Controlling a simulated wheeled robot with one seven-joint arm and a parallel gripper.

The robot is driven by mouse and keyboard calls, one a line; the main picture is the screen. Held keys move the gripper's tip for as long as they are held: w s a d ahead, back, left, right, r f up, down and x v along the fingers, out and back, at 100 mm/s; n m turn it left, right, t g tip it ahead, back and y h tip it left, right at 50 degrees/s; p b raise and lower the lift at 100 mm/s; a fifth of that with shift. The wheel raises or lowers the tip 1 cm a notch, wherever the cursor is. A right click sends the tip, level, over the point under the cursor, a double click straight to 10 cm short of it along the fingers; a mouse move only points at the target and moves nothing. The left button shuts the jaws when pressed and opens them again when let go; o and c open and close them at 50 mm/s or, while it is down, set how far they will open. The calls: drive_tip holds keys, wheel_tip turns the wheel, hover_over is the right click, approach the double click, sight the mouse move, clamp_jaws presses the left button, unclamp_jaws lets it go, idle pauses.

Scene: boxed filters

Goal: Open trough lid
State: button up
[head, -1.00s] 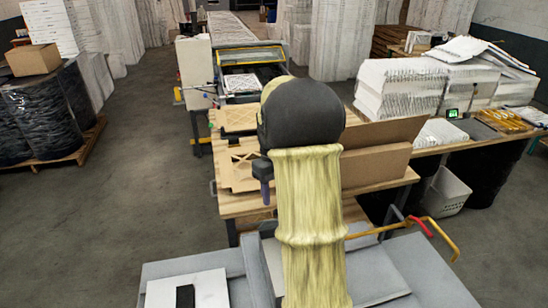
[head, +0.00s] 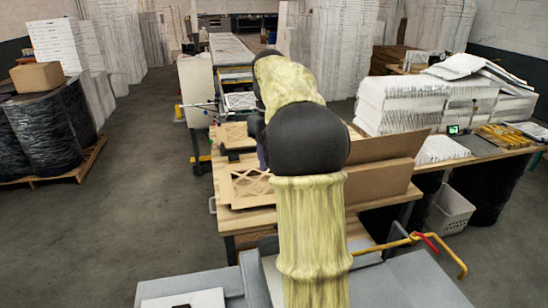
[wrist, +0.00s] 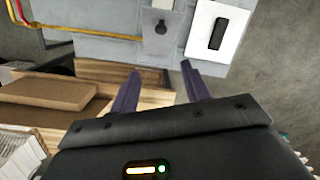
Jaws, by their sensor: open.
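I cannot pick out a trough lid for certain. A machine (head: 237,76) with a long conveyor stands beyond the table in the head view, and my arm covers its right part. Whether any lid on it is open or shut cannot be told. My gripper (wrist: 157,82) shows in the wrist view with two dark purple fingers spread apart and nothing between them. In the head view my arm mostly hides the gripper, which is above the wooden table, short of the machine.
White filter stacks (head: 400,103) stand on a bench at right, with a white basket (head: 450,212) below. Wrapped drums (head: 47,125) sit on a pallet at left. The floor (head: 150,160) between is clear.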

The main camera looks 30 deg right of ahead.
drive_tip(key=shift+a+f, duration=0.1)
drive_tip(key=shift+f, duration=0.1)
drive_tip(key=c, duration=0.7)
drive_tip(key=shift+t+h, duration=0.3)
drive_tip(key=shift+t, duration=0.4)
drive_tip(key=a+f, duration=0.2)
drive_tip(key=s+a+f, duration=0.1)
drive_tip(key=a+f, duration=0.1)
drive_tip(key=f, duration=0.1)
drive_tip(key=a+f, duration=0.3)
drive_tip(key=shift+s+a, duration=0.1)
drive_tip(key=shift+s, duration=0.05)
clamp_jaws()
drive_tip(key=s+a+f+t+b, duration=0.1)
drive_tip(key=s+a+f+b, duration=0.2)
drive_tip(key=f, duration=0.4)
drive_tip(key=s+a+f+t+b, duration=0.1)
drive_tip(key=s+a+f+b, duration=0.3)
drive_tip(key=f, duration=0.4)
drive_tip(key=s+a+f+m+t+b, duration=0.1)
drive_tip(key=s+a+f+b, duration=0.2)
drive_tip(key=f, duration=0.5)
drive_tip(key=s+a, duration=0.1)
drive_tip(key=s, duration=0.1)
drive_tip(key=shift+s, duration=0.4)
drive_tip(key=shift+f, duration=0.1)
